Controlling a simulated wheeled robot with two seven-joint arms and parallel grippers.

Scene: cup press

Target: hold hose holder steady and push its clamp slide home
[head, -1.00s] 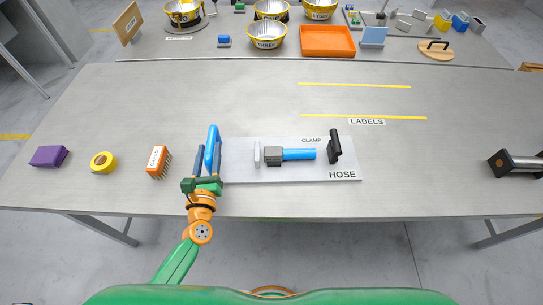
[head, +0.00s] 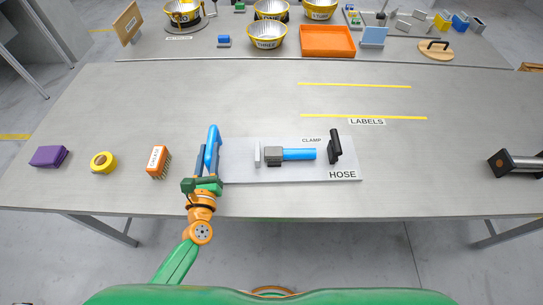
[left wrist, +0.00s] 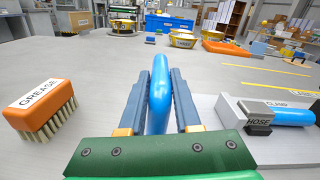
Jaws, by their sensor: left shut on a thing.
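The hose holder is a light grey plate (head: 300,174) marked HOSE and CLAMP, flat on the table. On it are a blue hose piece (head: 299,154) in a dark grey clamp block (head: 273,155), a light upright plate (head: 257,155) and a black handle (head: 335,146). The block also shows in the left wrist view (left wrist: 257,112). My left gripper (head: 206,160) is at the plate's left end, shut on an upright blue handle (head: 213,142). In the left wrist view the blue handle (left wrist: 158,95) stands between the two fingers. The handle's base is hidden. My right gripper is not in view.
A brush marked GREASE (head: 157,162), a yellow tape roll (head: 103,161) and a purple block (head: 48,156) lie left of the gripper. A dark cylindrical device (head: 518,164) is at the far right. The table between plate and device is clear.

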